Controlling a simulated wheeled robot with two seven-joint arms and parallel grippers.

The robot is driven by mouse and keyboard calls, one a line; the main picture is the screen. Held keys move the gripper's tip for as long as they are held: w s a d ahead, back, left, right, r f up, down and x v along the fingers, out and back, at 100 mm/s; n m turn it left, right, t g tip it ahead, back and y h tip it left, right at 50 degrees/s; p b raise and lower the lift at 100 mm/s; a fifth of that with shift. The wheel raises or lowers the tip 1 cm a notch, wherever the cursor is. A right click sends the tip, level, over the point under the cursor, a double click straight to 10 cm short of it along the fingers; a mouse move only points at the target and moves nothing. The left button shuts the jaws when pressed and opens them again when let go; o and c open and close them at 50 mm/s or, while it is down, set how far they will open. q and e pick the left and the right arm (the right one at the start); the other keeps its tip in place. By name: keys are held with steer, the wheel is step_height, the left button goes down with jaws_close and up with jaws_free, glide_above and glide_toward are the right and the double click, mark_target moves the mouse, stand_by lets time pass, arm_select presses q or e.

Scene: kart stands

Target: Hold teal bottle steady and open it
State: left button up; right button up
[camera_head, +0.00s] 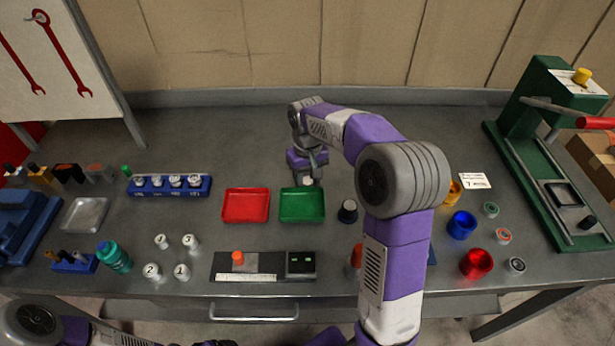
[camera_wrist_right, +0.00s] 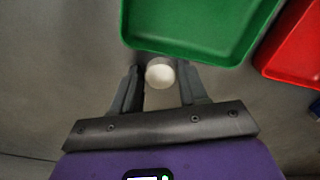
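The teal bottle (camera_head: 115,257) lies tilted near the front left of the bench, with its darker teal top toward the back. My right gripper (camera_head: 307,178) is far from it, low behind the green tray. In the right wrist view, a small round white-topped piece (camera_wrist_right: 160,73) sits between the fingertips of the right gripper (camera_wrist_right: 161,85). The fingers stand close on both sides of it; I cannot tell whether they press on it. Part of my left arm shows at the bottom left of the head view, but its gripper is out of view.
The red tray (camera_head: 246,205) and green tray (camera_head: 302,205) lie mid-bench. White numbered containers (camera_head: 181,272) stand right of the bottle, and a blue tool holder (camera_head: 74,263) stands left of it. A blue rack (camera_head: 170,186) is behind. A green press (camera_head: 545,150) stands far right.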

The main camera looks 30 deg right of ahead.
mark_target(308, 181)
step_height(308, 181, up, 12)
steer(key=p, duration=0.4)
steer(key=shift+r, duration=0.2)
